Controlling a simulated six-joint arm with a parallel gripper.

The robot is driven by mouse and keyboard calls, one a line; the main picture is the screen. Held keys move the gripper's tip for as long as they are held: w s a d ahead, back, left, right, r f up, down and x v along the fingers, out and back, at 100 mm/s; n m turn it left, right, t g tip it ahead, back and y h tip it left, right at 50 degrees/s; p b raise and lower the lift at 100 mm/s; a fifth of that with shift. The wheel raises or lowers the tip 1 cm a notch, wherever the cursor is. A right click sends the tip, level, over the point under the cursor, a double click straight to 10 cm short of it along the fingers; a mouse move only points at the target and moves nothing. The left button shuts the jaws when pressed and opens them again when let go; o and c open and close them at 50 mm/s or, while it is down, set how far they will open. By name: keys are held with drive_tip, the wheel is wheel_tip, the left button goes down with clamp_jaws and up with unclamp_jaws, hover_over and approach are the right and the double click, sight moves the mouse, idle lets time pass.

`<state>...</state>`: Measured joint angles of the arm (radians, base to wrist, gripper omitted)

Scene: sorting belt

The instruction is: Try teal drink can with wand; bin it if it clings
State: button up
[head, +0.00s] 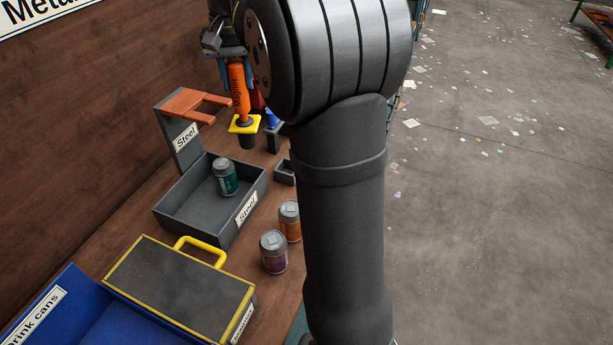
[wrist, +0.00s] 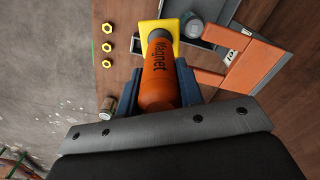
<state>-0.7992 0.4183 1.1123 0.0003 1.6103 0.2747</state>
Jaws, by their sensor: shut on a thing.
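The teal drink can (head: 227,180) stands upright inside the grey bin labelled Steel (head: 172,216), near its far end. In the wrist view, a grey-topped can (wrist: 192,26) shows just right of the wand's tip end. My gripper (head: 238,78) is shut on the orange handle of the magnet wand (head: 240,97), which also shows in the wrist view (wrist: 160,70). The wand hangs tip down, with a yellow collar and a dark tip, beyond the bin. The can is apart from the wand.
A forked orange holder (head: 192,103) on a grey post stands beside the bin. An orange can (head: 290,222) and a purple can (head: 274,254) stand right of it. A yellow-handled lid (head: 180,285) and a blue drink cans bin (head: 62,300) are nearer. Several brass nuts (wrist: 106,47) lie left.

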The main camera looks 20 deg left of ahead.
sight(235, 61)
drive_tip(key=shift+r, duration=2.55)
